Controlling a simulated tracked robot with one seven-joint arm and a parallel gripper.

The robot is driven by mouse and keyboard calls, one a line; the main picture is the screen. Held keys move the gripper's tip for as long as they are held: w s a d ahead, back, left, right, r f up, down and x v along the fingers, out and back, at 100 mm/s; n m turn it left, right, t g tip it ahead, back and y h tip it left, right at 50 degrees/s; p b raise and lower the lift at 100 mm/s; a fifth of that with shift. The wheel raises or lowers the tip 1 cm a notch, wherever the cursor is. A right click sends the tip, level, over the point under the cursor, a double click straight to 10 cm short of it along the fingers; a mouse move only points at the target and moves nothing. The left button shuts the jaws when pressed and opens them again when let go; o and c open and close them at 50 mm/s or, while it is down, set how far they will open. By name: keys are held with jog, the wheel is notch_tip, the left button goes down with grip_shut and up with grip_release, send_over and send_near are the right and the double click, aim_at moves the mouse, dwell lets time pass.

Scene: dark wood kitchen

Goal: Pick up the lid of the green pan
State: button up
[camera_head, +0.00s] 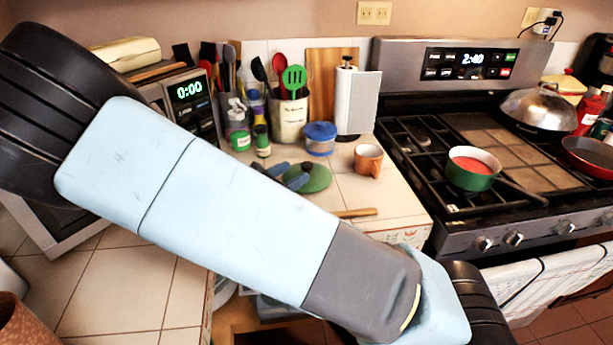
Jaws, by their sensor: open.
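The green pan (472,180) stands on the left part of the stove, with red contents inside and its dark handle pointing right. A round green lid (319,178) lies on the tiled counter left of the stove. Two blue-grey fingertips of my gripper (291,175) show at the lid's left side, apart from each other, so the gripper is open. My light-blue arm link hides the rest of the gripper and part of the lid. I cannot tell whether the fingers touch the lid or its knob.
An orange mug (368,160) stands right of the lid, and a blue-lidded container (320,138) behind it. A utensil crock (289,118) and a paper towel holder (357,100) stand further back. A wooden-handled tool (355,213) lies at the front. A metal dome (538,108) sits on the stove.

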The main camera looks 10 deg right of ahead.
aim_at(303, 166)
jog(key=x, duration=0.5)
jog(key=shift+c, duration=0.3)
jog(key=c, duration=1.1)
jog(key=shift+a+r, duration=0.1)
jog(key=shift+c, duration=0.2)
